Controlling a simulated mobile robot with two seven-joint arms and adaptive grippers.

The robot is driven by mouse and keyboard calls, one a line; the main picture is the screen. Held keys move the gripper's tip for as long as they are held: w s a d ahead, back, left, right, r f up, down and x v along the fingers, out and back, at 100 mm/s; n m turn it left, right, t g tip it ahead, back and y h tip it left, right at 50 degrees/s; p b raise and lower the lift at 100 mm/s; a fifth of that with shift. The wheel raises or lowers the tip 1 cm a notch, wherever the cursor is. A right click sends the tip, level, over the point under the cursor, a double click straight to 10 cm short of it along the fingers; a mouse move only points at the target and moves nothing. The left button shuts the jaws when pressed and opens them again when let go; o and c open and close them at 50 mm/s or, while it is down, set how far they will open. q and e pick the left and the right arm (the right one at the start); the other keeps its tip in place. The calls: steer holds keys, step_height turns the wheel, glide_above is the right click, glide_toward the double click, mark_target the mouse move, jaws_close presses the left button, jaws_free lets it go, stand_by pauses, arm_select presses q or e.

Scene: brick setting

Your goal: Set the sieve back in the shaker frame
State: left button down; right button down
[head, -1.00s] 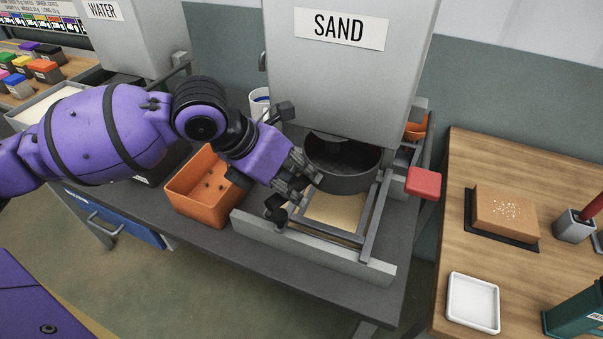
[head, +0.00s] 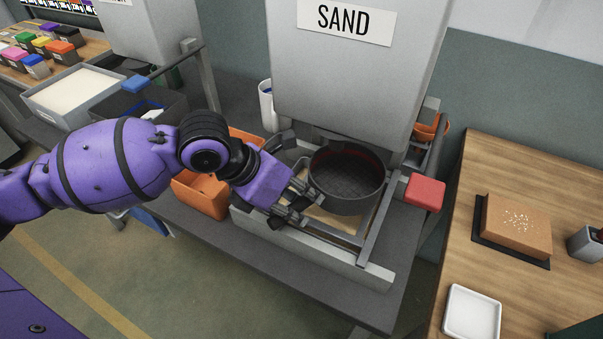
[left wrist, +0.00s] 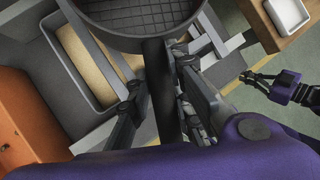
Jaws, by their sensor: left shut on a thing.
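The sieve (head: 347,205), a dark round pan with a mesh floor, is below the SAND hopper and over the back part of the shaker frame (head: 374,233). It looks about level; I cannot tell whether it touches the rails. My left gripper (head: 300,204) is shut on its handle, which runs between the fingers in the left wrist view (left wrist: 157,92). There the sieve's mesh (left wrist: 140,10) shows at the top. The hopper's lower edge is close behind the sieve. My right gripper (left wrist: 258,84) shows small at the right of the left wrist view, fingers apart and empty.
A sand-filled tray (left wrist: 62,76) lies under the frame. An orange bin (head: 203,194) stands left of it. A red block (head: 425,192) sits at the frame's right. The wooden table (head: 460,232) at right holds a brown brick (head: 516,227) and white dish (head: 472,312).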

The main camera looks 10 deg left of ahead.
arm_select(q)
step_height(320, 180, down, 4)
steer(key=shift+r, duration=0.25)
steer(key=shift+f, duration=0.1)
steer(key=shift+f, duration=0.4)
steer(key=c, duration=1.9)
jaws_free()
steer(key=shift+o, duration=0.2)
